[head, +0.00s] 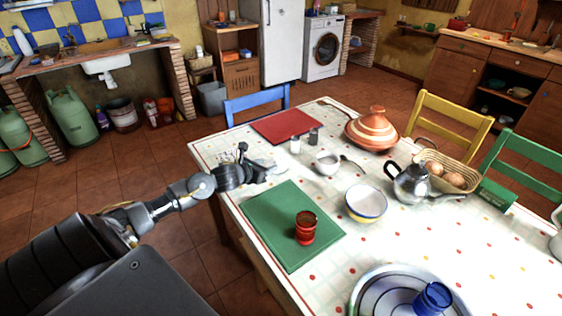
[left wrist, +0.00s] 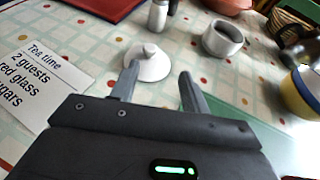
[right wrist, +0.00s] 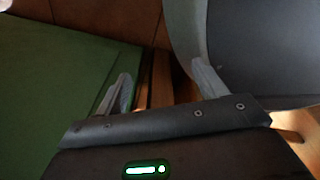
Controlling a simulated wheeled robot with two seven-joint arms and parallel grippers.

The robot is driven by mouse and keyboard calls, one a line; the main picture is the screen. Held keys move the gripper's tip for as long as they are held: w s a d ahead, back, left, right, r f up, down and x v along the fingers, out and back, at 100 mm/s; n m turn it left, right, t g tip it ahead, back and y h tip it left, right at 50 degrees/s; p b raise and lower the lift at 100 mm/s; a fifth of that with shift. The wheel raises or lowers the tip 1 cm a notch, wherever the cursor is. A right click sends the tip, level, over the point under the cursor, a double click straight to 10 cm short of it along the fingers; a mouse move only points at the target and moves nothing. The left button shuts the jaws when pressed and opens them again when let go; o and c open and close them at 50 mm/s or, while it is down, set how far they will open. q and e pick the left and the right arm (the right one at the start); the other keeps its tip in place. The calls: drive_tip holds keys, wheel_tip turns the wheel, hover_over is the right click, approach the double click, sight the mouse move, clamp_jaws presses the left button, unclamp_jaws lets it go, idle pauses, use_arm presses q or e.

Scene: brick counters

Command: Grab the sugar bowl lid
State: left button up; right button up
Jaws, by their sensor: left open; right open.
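The white sugar bowl lid (left wrist: 150,64), with a small knob on top, lies on the tablecloth in the left wrist view. It appears just beyond and between the fingertips of my left gripper (left wrist: 160,72), which is open and empty. The white sugar bowl (left wrist: 222,40) stands uncovered to the right of the lid; it also shows in the head view (head: 327,163). In the head view my left gripper (head: 268,168) is over the table's left side, and I cannot clearly make out the lid there. My right gripper (right wrist: 163,85) is open and empty beside a green surface.
A printed card (left wrist: 42,82) lies left of the lid. Two shakers (head: 304,141) stand behind, near a red mat (head: 287,124). A green mat (head: 272,222) with a red glass (head: 305,228) is in front. A yellow-blue bowl (head: 366,202) and teapot (head: 412,185) stand right.

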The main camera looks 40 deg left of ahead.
sight(275, 160)
use_arm(q)
drive_tip(key=shift+w+a+f, duration=0.2)
drive_tip(key=shift+w+a, duration=0.25)
drive_tip(key=shift+a, duration=0.1)
drive_tip(key=shift+w+a+f+y, duration=0.15)
drive_tip(key=shift+w+f, duration=0.2)
drive_tip(key=shift+w, duration=0.15)
drive_tip(key=shift+w+a+f+y, duration=0.15)
drive_tip(key=shift+w+f, duration=0.15)
drive_tip(key=shift+w, duration=0.15)
drive_tip(key=shift+w+d+f, duration=0.15)
drive_tip(key=shift+w, duration=0.25)
drive_tip(key=shift+w+p, duration=0.25)
drive_tip(key=shift+p, duration=0.05)
drive_tip(key=x, duration=0.3)
drive_tip(key=shift+w, duration=0.15)
drive_tip(key=shift+w+f, duration=0.3)
drive_tip(key=shift+w, duration=0.25)
use_arm(e)
drive_tip(key=s, duration=0.2)
drive_tip(key=s+a+r, duration=0.1)
drive_tip(key=shift+w+d, duration=0.1)
